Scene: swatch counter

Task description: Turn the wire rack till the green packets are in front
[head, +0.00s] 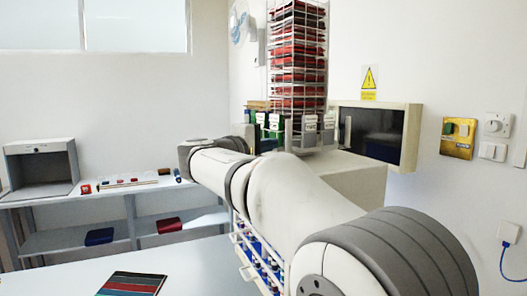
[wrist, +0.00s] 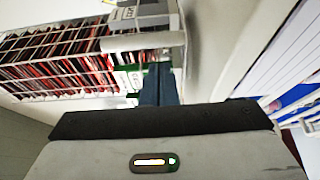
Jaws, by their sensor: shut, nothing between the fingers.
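The wire rack (head: 298,62) stands tall at the back in the head view, with red and dark packets filling the side that shows. Small green patches (head: 264,121) show low at its left, by white labels; I cannot tell if they are the green packets. In the wrist view the rack (wrist: 60,62) lies across the upper left, red packets along it and a little green near its labelled end. My gripper (wrist: 158,84) is shut and empty, its dark fingers close to that end; contact is unclear. My arm hides the gripper in the head view.
A dark-fronted box (head: 378,132) is right of the rack. A grey shelf unit (head: 95,200) with a booth and red and blue items stands at left. A striped swatch (head: 133,284) lies on the pale front counter. A bottle crate (head: 258,258) is beneath my arm.

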